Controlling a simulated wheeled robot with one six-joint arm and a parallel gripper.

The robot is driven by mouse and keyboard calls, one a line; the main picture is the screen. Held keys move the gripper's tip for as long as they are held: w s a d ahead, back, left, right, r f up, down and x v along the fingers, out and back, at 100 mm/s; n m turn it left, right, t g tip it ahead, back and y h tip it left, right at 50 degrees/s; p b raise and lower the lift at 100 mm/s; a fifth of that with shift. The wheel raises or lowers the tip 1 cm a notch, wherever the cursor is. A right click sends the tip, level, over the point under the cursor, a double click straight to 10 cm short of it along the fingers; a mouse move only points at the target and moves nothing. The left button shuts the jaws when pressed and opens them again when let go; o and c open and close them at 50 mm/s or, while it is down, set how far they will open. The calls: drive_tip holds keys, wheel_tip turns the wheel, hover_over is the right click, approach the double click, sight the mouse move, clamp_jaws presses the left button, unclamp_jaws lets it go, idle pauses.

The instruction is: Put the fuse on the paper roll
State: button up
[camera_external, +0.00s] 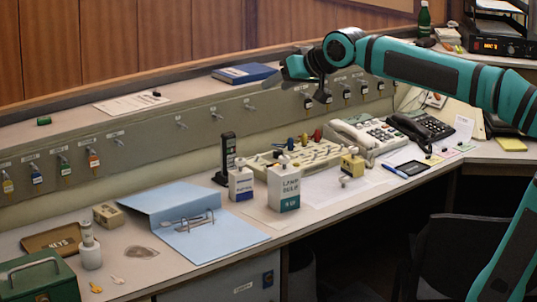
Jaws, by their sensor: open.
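A short white cylinder (91,257), which looks like the paper roll, stands upright at the front left of the desk, beside the green box. A small pale grey-green piece (87,234) with a light top, which may be the fuse, stands upright on it. They appear to touch, but the picture is too small to be sure what each is. My gripper (288,70) is open and appears empty, high above the back of the desk near the blue book, far from both.
A green cash box (40,280) and a brown tray (50,239) flank the white cylinder. A blue binder (180,200), a LAMP BULB box (284,190), a small white-and-blue box (241,184), a black handset (227,155) and telephones (365,135) occupy the desk. Loose keys lie at the front left.

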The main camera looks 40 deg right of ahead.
drive_tip(key=s+d+f+t+h, duration=0.1)
drive_tip(key=s+d+f+t, duration=0.1)
drive_tip(key=s+d, duration=0.2)
drive_tip(key=s+d+f+t, duration=0.2)
drive_tip(key=s+d, duration=0.2)
drive_tip(key=s, duration=0.6)
drive_tip(key=s+d+f+t+h, duration=0.1)
drive_tip(key=s+d+f+t, duration=0.1)
drive_tip(key=s+d, duration=0.2)
drive_tip(key=s, duration=0.3)
drive_tip(key=shift+s+n+h, duration=0.25)
drive_tip(key=shift+n+h, duration=0.05)
drive_tip(key=shift+d, duration=0.1)
